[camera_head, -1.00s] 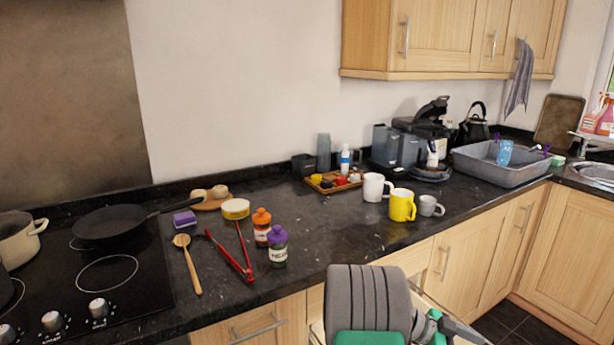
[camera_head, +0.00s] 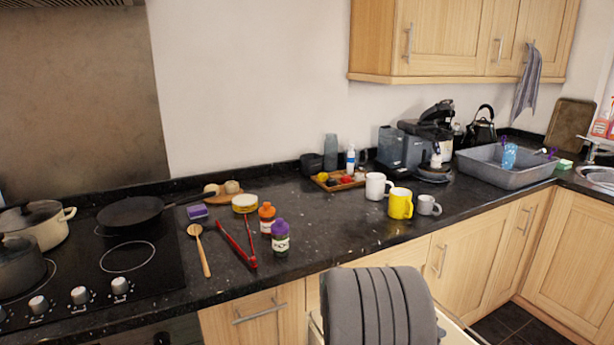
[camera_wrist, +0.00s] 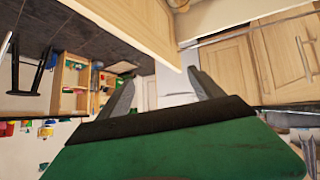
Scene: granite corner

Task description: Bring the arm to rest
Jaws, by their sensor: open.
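My arm (camera_head: 378,308) shows as a grey ribbed link at the bottom middle of the head view, in front of the counter. My gripper (camera_wrist: 160,78) is out of the head view. In the wrist view its two grey fingers stand apart beyond the green and black palm, with nothing held between them. Past the fingers are a wooden panel (camera_wrist: 135,22) and cabinet doors (camera_wrist: 280,60), with the dark floor at the upper left.
A drawer (camera_head: 452,332) stands partly open beside my arm. The dark counter (camera_head: 330,225) carries a yellow mug (camera_head: 400,203), white mug (camera_head: 376,186), purple-capped jar (camera_head: 280,238), red tongs (camera_head: 237,250) and wooden spoon (camera_head: 201,248). A pan (camera_head: 130,212) sits on the hob.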

